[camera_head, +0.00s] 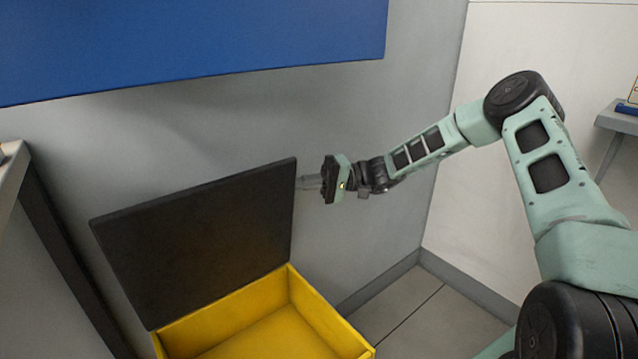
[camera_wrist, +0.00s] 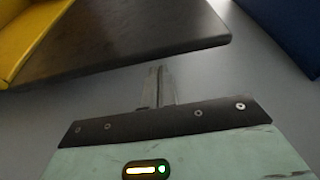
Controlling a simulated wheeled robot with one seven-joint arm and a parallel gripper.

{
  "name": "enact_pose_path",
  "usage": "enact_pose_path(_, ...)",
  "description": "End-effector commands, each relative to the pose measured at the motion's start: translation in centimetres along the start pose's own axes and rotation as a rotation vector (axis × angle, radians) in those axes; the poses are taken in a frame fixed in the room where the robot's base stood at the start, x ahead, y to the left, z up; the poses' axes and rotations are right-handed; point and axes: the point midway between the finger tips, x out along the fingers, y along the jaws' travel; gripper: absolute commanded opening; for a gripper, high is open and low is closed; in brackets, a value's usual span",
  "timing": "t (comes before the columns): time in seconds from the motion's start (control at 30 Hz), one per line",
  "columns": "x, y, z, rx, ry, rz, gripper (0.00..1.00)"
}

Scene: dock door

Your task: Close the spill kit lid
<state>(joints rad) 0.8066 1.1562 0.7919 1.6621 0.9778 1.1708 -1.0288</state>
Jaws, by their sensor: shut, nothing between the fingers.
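The spill kit is an open yellow box (camera_head: 318,318) with a dark lid (camera_head: 200,240) standing raised at its back, leaning toward the grey wall. The box looks empty in the part I see. My gripper (camera_head: 300,182) is shut and empty at the lid's right edge, near its upper corner. In the wrist view the shut fingers (camera_wrist: 157,72) point toward the edge of the dark lid (camera_wrist: 130,40), close to it. I cannot tell whether they touch it. A yellow box wall (camera_wrist: 22,40) shows at the upper left there.
A blue panel (camera_head: 190,40) hangs on the grey wall above the lid. A table with a dark leg (camera_head: 60,240) stands at the left. A small shelf (camera_head: 617,118) is at the far right. The floor (camera_head: 410,305) right of the box is clear.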

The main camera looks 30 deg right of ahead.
Motion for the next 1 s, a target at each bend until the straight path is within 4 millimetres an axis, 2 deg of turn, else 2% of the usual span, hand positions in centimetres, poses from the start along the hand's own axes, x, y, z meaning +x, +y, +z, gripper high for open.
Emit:
enact_pose_path(0.2, 1.2, 0.0, 0.0, -0.001, 0.001, 0.001, 0.00)
enact_pose_path(0.67, 1.2, 0.0, 0.3, -0.013, 0.001, -0.006, 0.00)
enact_pose_path(0.87, 0.6, 0.1, 1.8, -0.081, 0.002, -0.032, 0.00)
enact_pose_path(1.0, -0.1, 0.4, 3.6, -0.171, 0.004, -0.064, 0.00)
